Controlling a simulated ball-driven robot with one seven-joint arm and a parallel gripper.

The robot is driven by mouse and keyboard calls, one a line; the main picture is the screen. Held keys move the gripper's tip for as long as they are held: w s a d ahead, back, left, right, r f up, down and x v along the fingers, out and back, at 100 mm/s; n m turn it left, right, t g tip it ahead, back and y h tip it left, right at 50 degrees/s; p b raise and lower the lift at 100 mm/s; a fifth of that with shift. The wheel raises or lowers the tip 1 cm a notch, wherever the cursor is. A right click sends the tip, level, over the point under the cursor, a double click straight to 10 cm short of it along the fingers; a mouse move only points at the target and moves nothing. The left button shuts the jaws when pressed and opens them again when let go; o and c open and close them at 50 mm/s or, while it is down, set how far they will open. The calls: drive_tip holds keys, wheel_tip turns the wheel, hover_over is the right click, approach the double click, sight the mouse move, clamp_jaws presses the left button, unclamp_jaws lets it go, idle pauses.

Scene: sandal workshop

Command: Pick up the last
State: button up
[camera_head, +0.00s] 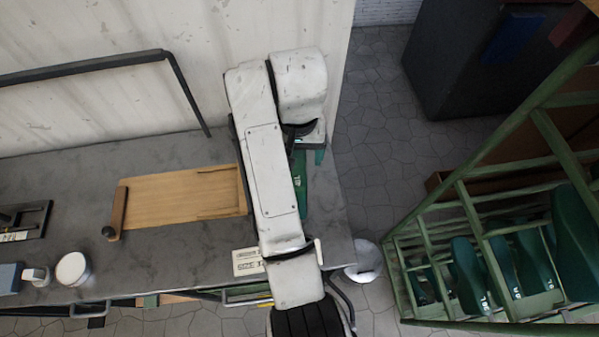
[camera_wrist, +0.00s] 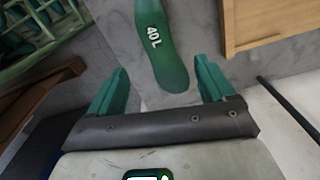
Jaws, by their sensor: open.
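A green last marked "40 L" (camera_wrist: 158,45) lies on the grey bench in the wrist view, its rounded end nearest me. In the head view the last (camera_head: 301,183) shows only as a strip beside my arm, which hides the rest. My gripper (camera_wrist: 160,68) is open and empty. Its two green fingers are on either side of the last's rounded end in the wrist view, with gaps on both sides. I cannot tell the height between fingers and last. In the head view only a green bit of my gripper (camera_head: 320,156) shows past my arm.
The grey bench (camera_head: 185,240) holds a wooden board (camera_head: 180,195), a size card (camera_head: 247,262) and a white round container (camera_head: 73,269). A pale wall stands behind it. A green rack (camera_head: 425,235) with several green lasts is at right. A bucket (camera_head: 364,262) stands by the bench.

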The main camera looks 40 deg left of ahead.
wheel_tip(320, 180, down, 5)
drive_tip(key=shift+a+r+b, duration=0.1)
drive_tip(key=shift+b, duration=0.35)
drive_tip(key=shift+a+f, duration=0.1)
drive_tip(key=shift+f, duration=2.8)
drive_tip(key=shift+c, duration=0.2)
drive_tip(key=c, duration=1)
drive_tip(key=shift+r, duration=0.1)
drive_tip(key=shift+c, duration=0.8)
drive_tip(key=shift+r, duration=0.1)
